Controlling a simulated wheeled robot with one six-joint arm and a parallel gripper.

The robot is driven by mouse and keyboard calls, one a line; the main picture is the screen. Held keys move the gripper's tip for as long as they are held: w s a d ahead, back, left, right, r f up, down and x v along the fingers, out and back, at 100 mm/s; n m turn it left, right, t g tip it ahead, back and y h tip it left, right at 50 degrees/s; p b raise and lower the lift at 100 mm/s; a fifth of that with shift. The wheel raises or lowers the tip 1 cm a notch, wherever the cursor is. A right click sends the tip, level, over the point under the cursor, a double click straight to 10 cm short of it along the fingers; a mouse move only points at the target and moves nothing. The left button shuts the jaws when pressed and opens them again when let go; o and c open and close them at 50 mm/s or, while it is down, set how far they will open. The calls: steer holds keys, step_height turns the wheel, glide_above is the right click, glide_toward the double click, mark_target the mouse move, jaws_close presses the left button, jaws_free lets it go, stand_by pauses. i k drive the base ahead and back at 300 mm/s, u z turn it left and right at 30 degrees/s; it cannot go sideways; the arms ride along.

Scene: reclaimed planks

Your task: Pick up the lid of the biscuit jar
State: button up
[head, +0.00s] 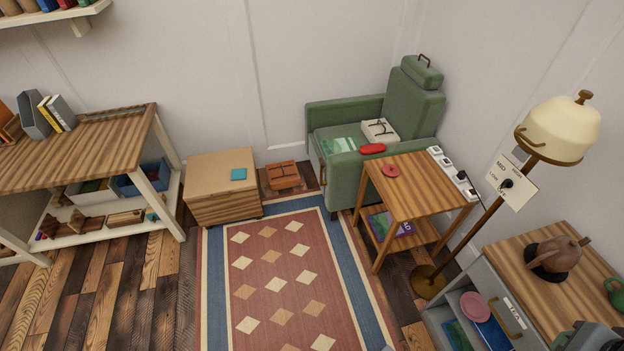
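I cannot make out a biscuit jar for certain. A small round red piece (391,171), which looks like a lid, lies on the striped wooden side table (418,187) in front of the green armchair. A round pink piece (475,305) sits in the open grey compartment at the lower right; I cannot tell whether it is a lid. A brown pot-like vessel (560,254) stands on the cabinet top at the right. My gripper is not clearly in view.
A floor lamp (556,130) stands between side table and cabinet (535,260). A power strip (452,172) runs along the table's right edge. The armchair (345,178) and low wooden box (222,190) stand at the back. The patterned rug (270,275) is clear.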

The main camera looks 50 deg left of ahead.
mark_target(389, 170)
steer(key=z, duration=0.1)
steer(key=k, duration=0.3)
steer(key=u, duration=2.15)
steer(key=i, duration=2.3)
steer(key=z, duration=1.2)
steer(key=i, duration=0.7)
steer(key=z, duration=0.6)
